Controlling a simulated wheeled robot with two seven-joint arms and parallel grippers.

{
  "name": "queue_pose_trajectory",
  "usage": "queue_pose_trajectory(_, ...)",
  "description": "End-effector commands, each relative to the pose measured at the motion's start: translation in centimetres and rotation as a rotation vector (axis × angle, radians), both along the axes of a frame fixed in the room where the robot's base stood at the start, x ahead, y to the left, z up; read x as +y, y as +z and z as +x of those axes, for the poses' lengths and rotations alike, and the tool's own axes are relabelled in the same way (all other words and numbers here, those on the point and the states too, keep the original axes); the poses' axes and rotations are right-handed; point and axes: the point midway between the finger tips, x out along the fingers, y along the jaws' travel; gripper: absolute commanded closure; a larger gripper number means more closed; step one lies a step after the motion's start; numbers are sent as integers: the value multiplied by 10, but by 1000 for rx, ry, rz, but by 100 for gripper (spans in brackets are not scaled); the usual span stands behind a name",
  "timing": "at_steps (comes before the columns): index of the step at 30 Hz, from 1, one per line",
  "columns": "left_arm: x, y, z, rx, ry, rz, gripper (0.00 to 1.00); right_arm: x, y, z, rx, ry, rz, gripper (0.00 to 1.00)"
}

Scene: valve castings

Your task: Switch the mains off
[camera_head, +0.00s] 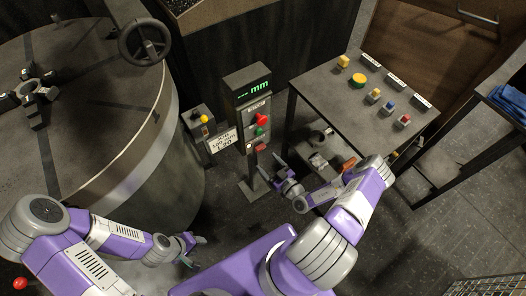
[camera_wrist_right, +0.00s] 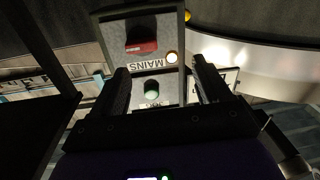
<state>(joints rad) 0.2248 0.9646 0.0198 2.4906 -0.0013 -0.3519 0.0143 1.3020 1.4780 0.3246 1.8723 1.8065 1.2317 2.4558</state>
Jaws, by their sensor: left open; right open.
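A grey control pedestal (camera_head: 255,110) stands in the middle of the head view with a green "mm" display on top. Below the display are a red mushroom button (camera_head: 262,120), a green button (camera_head: 259,132) and the red mains switch (camera_head: 261,147). The right wrist view shows the mains switch (camera_wrist_right: 141,47) upside down, with the label MAINS and a lit lamp (camera_wrist_right: 172,57) beside it. The green button (camera_wrist_right: 152,88) shows between my fingers. My right gripper (camera_head: 271,169) is open and empty, low in front of the pedestal, apart from the switch. My left gripper (camera_head: 196,250) is open and empty near the round table.
A large round machine table (camera_head: 130,150) with a handwheel (camera_head: 144,42) fills the left. A small box with a yellow button (camera_head: 204,119) stands left of the pedestal.

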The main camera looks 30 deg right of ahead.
Motion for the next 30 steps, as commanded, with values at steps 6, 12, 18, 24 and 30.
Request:
queue_pose_trajectory(6,0,-4,0,0,0,0,57,-20,-4,13,1,-89,80,23)
queue_pose_trajectory(12,0,-9,0,0,0,0,57,-17,-5,45,1,-85,76,23)
queue_pose_trajectory(18,0,-12,0,0,0,0,57,-15,-4,69,3,-84,76,23)
queue_pose_trajectory(24,0,-13,0,0,0,0,57,-14,-4,74,4,-85,77,23)
queue_pose_trajectory(30,0,-13,0,0,0,0,57,-14,-4,74,4,-84,76,30)
